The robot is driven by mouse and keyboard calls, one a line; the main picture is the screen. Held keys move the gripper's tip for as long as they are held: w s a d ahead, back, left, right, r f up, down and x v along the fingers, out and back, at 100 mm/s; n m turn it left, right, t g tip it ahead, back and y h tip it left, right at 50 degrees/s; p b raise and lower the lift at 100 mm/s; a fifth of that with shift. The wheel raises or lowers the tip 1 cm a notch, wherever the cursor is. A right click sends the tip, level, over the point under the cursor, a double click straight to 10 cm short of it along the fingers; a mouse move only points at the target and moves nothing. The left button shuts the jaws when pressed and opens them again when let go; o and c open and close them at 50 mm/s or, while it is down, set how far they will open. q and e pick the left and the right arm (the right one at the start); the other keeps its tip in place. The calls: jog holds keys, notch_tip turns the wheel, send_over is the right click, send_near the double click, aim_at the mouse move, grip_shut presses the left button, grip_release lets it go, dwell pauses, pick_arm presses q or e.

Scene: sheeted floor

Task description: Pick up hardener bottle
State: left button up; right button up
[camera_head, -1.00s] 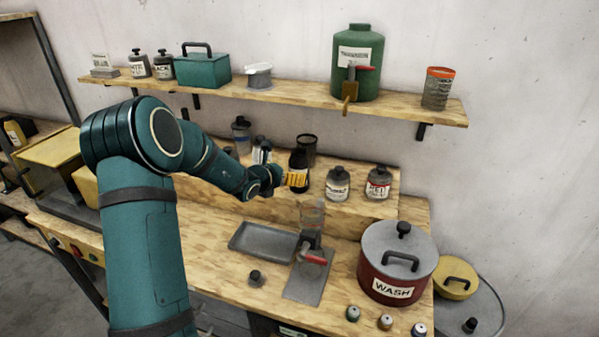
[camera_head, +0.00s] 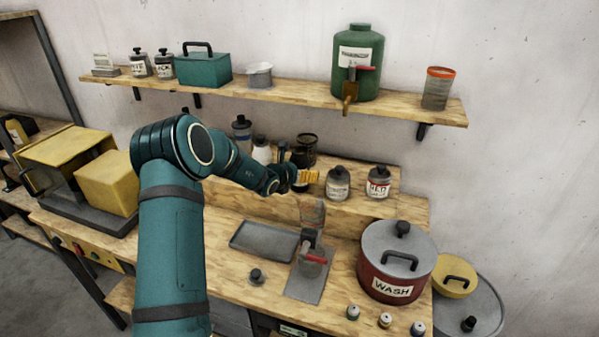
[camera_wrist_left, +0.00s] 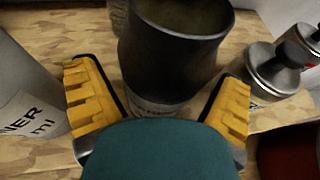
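My left gripper (camera_head: 308,178) is at the wooden riser on the bench, among the bottles. In the left wrist view its yellow fingers (camera_wrist_left: 158,80) are spread on either side of a dark bottle (camera_wrist_left: 170,60). A pale label shows low on that bottle, too covered to read. In the head view the dark bottle (camera_head: 299,157) is mostly hidden behind the gripper. A white bottle (camera_wrist_left: 28,95) stands left of the fingers, its label ending in "NER"; it also shows in the head view (camera_head: 262,152). I cannot tell from the labels which is the hardener bottle. My right gripper is not in view.
A grey bottle (camera_head: 338,184) and a red-labelled bottle (camera_head: 379,182) stand right of the gripper. A grey tray (camera_head: 264,242) and a red WASH pot (camera_head: 397,270) are in front. A shelf (camera_head: 290,92) runs above.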

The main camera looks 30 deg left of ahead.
pick_arm(q)
jog(key=c, duration=1)
jog(key=shift+c, duration=0.2)
jog(key=shift+r, duration=0.1)
